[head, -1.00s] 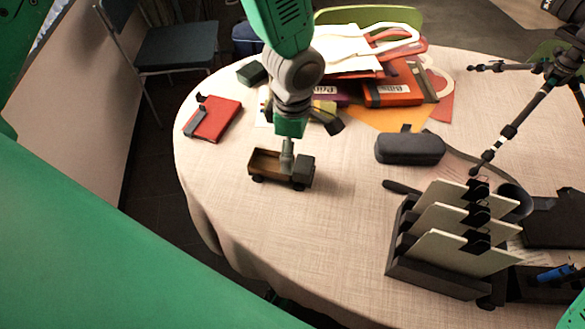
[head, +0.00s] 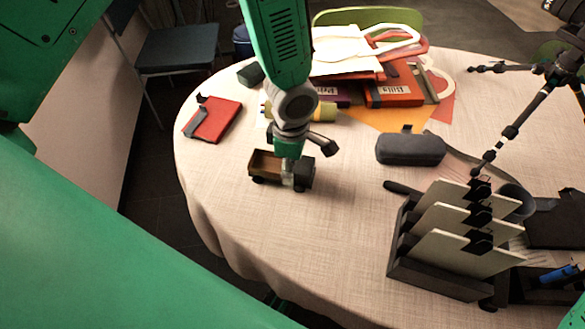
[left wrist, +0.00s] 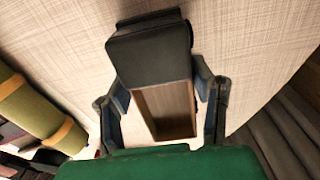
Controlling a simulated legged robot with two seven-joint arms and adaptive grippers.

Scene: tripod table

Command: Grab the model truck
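The model truck (head: 264,164) stands on the table, with a dark cab on the right and a brown open bed on the left. My left gripper (head: 290,180) is low over it from above and hides part of the truck between bed and cab. In the left wrist view, the truck (left wrist: 165,108) lies between the two spread fingers of my left gripper (left wrist: 162,82), one along each side. The fingers look open and very near its sides; I cannot tell whether they touch. My right gripper is not in view.
A red notebook (head: 214,120) lies to the left on the table (head: 250,225). Folders (head: 392,86) and a yellowish roll (head: 322,111) lie behind. A dark case (head: 410,149) and a file rack (head: 440,275) stand to the right. The cloth in front of the truck is clear.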

